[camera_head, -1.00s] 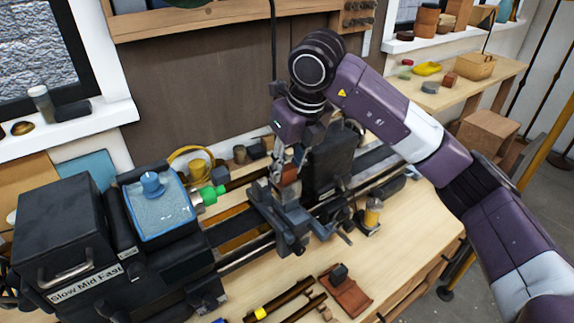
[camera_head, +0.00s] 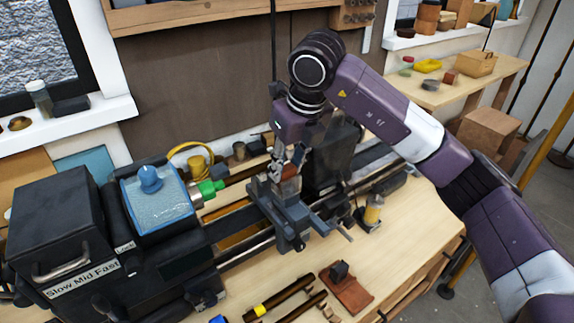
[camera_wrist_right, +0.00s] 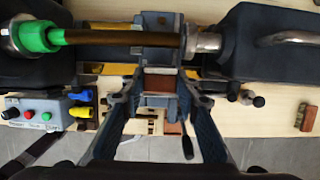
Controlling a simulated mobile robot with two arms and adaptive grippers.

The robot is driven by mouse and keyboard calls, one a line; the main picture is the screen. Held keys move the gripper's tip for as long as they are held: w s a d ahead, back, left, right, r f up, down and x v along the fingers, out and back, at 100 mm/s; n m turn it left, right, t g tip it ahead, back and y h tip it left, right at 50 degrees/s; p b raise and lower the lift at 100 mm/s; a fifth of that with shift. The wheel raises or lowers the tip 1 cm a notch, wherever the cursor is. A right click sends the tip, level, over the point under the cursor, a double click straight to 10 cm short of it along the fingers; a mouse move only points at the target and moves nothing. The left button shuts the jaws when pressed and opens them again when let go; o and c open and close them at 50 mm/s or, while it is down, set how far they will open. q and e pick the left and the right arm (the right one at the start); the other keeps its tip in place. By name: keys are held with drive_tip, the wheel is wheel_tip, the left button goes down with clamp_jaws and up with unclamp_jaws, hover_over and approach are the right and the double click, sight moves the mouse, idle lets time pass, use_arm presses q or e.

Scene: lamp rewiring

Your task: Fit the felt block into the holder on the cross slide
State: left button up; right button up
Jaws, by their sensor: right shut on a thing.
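The felt block (camera_head: 291,172) is a small reddish-brown piece, low between the fingers of my right gripper (camera_head: 284,162). The right wrist view also shows the block (camera_wrist_right: 160,84) between the two fingertips (camera_wrist_right: 160,80), which are shut on it. The cross slide (camera_head: 291,213) is blue-grey metal on the lathe bed, directly below the gripper. The holder on it is mostly hidden by the fingers and block. I cannot tell whether the block is seated in the holder or just above it. My left gripper is not in view.
The lathe headstock (camera_head: 60,225) is at the left, with a green chuck piece (camera_head: 208,189) holding a brown rod (camera_wrist_right: 120,38) close to the gripper. The dark tailstock (camera_head: 332,155) stands just right of the gripper. Rods and a brown pad (camera_head: 347,290) lie on the bench in front.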

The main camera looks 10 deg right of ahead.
drive_tip(key=shift+f, duration=0.35)
drive_tip(key=o, duration=1.2)
